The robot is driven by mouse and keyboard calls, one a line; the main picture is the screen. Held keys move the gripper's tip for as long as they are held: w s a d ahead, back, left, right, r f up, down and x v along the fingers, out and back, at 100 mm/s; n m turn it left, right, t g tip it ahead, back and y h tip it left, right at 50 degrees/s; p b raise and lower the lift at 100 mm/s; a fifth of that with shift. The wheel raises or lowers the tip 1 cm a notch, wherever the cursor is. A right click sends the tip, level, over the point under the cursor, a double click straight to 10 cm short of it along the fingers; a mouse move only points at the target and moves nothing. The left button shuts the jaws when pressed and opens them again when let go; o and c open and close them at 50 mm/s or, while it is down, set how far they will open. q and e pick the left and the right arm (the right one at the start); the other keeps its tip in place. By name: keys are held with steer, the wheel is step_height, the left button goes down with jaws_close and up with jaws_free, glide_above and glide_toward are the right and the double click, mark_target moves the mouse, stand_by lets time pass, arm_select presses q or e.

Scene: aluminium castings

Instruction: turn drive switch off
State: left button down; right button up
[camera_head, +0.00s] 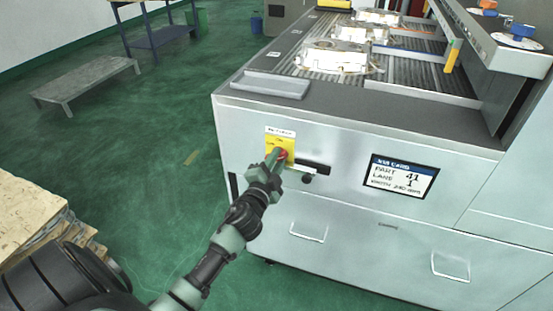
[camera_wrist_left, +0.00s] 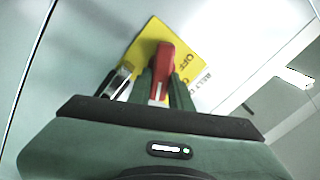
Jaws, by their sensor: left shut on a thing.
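The drive switch has a red handle (camera_wrist_left: 161,62) on a yellow plate (camera_wrist_left: 188,48) with "OFF" lettering, seen close in the left wrist view. In the head view the yellow plate (camera_head: 281,142) is on the front of the grey machine, with a bit of the red handle (camera_head: 283,153) showing. My left gripper (camera_head: 276,160) is at the plate, its fingers on both sides of the handle. In the wrist view the left gripper (camera_wrist_left: 160,85) is shut on the red handle. The fingers hide part of the handle. My right gripper is not in view.
The machine front (camera_head: 330,225) has a dark slot (camera_head: 313,168), a round black knob (camera_head: 307,179) and a display (camera_head: 400,178) to the right of the switch. Castings (camera_head: 335,57) lie on the conveyor top. Green floor is open between.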

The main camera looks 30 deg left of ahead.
arm_select(q)
steer(key=m, duration=0.6)
steer(key=shift+d+f, duration=0.1)
steer(key=shift+f, duration=0.2)
stand_by(0.4)
steer(key=c, duration=1.3)
jaws_free()
steer(key=b+v, duration=0.1)
steer(key=v, duration=0.6)
steer(key=shift+s+d, duration=0.1)
steer(key=shift+s, duration=0.3)
